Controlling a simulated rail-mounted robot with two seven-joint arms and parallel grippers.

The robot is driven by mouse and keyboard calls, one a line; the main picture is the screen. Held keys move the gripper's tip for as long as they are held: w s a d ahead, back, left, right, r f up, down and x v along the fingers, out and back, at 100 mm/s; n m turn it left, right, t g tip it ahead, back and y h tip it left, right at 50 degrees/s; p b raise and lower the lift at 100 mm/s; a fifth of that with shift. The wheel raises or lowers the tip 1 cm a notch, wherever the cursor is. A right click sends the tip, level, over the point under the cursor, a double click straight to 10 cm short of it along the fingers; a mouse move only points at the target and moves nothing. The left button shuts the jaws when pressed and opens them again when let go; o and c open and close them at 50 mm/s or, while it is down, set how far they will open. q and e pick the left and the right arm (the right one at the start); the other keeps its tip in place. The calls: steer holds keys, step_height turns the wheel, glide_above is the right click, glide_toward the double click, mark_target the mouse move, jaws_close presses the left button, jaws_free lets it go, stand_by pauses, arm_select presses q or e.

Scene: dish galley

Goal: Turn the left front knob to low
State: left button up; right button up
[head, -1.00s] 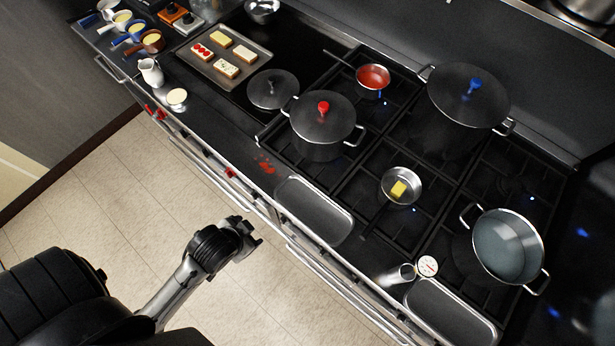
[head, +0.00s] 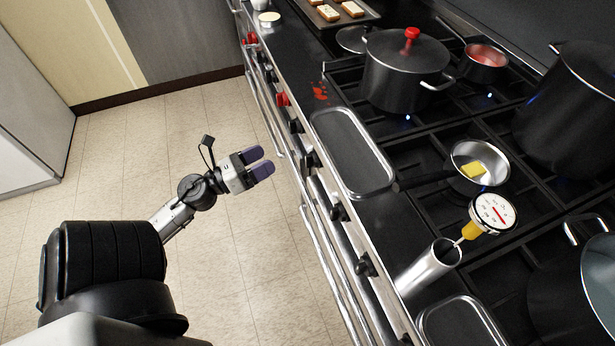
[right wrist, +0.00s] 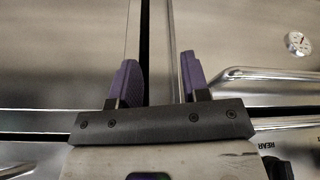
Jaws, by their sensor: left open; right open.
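Black knobs (head: 340,211) and red knobs (head: 282,99) run in a row along the stove's front panel in the head view. I cannot tell which is the left front knob, and their settings are too small to read. My left gripper (head: 268,162) is open and empty, out over the floor in front of the panel, apart from the knobs. My right gripper (right wrist: 159,75) is open and empty in the right wrist view, before a metal front. Part of a black knob (right wrist: 277,169) beside the label "REAR" shows at that view's lower right.
A long oven rail (head: 325,262) runs below the knobs. On top are a lidded pot (head: 405,75), a small pan (head: 462,180) with butter, a thermometer (head: 494,213) and a metal cup (head: 428,270).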

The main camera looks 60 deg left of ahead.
mark_target(306, 161)
arm_select(q)
step_height(306, 161, down, 5)
steer(key=m+g+h+b, duration=0.2)
steer(key=m+h+b, duration=0.1)
steer(key=m, duration=0.3)
steer(key=w, duration=0.3)
steer(key=w+d+p, duration=0.1)
steer(key=w, duration=0.3)
steer(key=w+p, duration=0.1)
steer(key=w, duration=0.2)
steer(key=shift+w+d, duration=0.15)
steer(key=shift+w, duration=0.25)
steer(key=shift+w+d+p, duration=0.15)
steer(key=shift+w+p, duration=0.3)
steer(key=shift+w, duration=0.25)
arm_select(e)
steer(key=shift+d+f, duration=0.15)
steer(key=shift+f, duration=0.65)
arm_select(q)
steer(key=shift+f, duration=0.1)
steer(key=shift+c, duration=0.2)
